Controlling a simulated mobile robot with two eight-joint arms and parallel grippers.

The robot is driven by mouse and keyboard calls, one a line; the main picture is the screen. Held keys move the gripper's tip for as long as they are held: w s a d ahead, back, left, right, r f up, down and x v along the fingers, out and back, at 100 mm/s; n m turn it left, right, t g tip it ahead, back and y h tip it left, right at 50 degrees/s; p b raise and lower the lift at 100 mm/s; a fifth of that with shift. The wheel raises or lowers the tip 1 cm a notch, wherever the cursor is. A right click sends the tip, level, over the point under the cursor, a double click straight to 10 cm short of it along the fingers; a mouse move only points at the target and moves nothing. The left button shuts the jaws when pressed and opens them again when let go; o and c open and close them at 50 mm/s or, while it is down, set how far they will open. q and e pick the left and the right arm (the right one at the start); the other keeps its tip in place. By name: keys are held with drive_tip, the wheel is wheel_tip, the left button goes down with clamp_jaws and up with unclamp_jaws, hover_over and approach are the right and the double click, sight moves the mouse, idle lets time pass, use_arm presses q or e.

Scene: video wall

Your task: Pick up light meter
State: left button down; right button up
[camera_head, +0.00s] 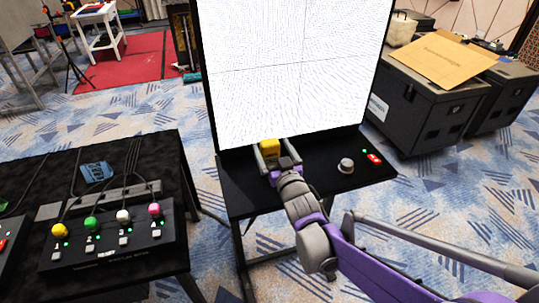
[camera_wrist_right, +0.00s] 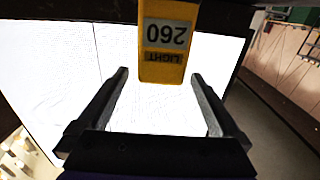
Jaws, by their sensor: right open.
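The light meter (camera_head: 269,148) is a yellow block on the black table in front of the bright white screen. In the right wrist view the light meter (camera_wrist_right: 167,45) shows a label reading 260 and LIGHT, upside down. My right gripper (camera_head: 277,152) is open around the meter's near side in the head view. In the wrist view my right gripper (camera_wrist_right: 161,80) has its two fingers spread wide, with the meter between and beyond their tips. No finger visibly touches it. My left gripper is not in view.
The black table (camera_head: 320,185) also holds a grey knob (camera_head: 346,166) and a small red device (camera_head: 374,158) at right. The white screen (camera_head: 300,70) rises right behind the meter. A button box (camera_head: 110,248) stands on another table at left. Black cases (camera_head: 425,105) stand at right.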

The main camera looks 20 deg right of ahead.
sight(268, 140)
drive_tip(key=shift+w+a, duration=0.15)
drive_tip(key=shift+w, duration=2.65)
drive_tip(key=c, duration=1.5)
clamp_jaws()
drive_tip(key=shift+s+r, duration=0.1)
drive_tip(key=shift+r, duration=0.05)
